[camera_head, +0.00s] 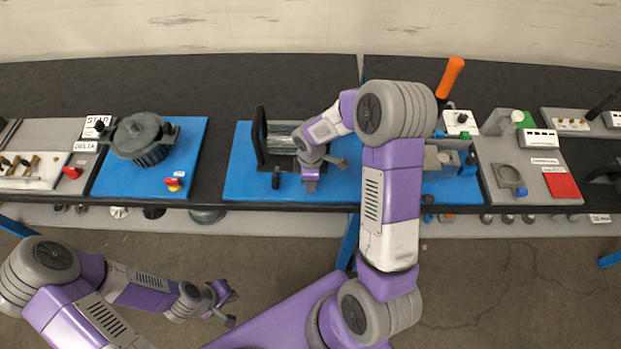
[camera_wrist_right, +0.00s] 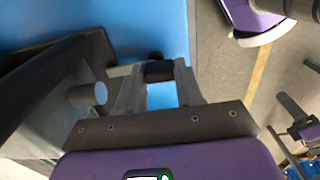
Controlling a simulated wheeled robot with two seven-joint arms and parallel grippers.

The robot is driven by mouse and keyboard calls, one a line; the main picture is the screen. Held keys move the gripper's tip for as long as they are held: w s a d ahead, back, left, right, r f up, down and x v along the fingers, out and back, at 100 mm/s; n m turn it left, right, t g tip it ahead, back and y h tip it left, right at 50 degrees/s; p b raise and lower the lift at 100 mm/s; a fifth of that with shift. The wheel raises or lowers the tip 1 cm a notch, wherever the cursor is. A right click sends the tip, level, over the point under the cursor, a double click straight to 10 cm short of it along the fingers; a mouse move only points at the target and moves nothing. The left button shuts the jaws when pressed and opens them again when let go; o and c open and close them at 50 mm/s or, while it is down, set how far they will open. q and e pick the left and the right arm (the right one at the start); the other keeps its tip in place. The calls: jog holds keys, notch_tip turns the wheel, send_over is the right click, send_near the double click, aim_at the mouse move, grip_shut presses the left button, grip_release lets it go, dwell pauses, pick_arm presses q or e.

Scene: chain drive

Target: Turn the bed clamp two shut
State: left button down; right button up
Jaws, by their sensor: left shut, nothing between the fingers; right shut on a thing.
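In the head view, a machine with a dark frame (camera_head: 261,140) and a roller stands on a blue base plate (camera_head: 240,170). My right gripper (camera_head: 311,184) is at the front right of this machine. In the right wrist view, the right gripper (camera_wrist_right: 160,78) is shut on a small dark knob (camera_wrist_right: 158,70), which I take to be the bed clamp. In the head view that knob is hidden by the hand. Another dark knob (camera_head: 276,180) stands at the machine's front left. My left gripper (camera_head: 231,305) is shut and empty, low in front of the bench.
A motor (camera_head: 142,138) on a blue plate is at the left, with a red and yellow switch (camera_head: 174,184). An orange-handled lever (camera_head: 450,78) stands to the right, behind a grey vise-like block (camera_head: 440,160). A grey cylinder end (camera_wrist_right: 85,97) is beside the right gripper.

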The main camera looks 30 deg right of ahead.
dwell(0.5)
jog(key=o, duration=1)
jog(key=shift+o, duration=0.2)
notch_tip(320, 180, up, 8)
jog(key=shift+f+p, duration=0.2)
jog(key=shift+p, duration=0.2)
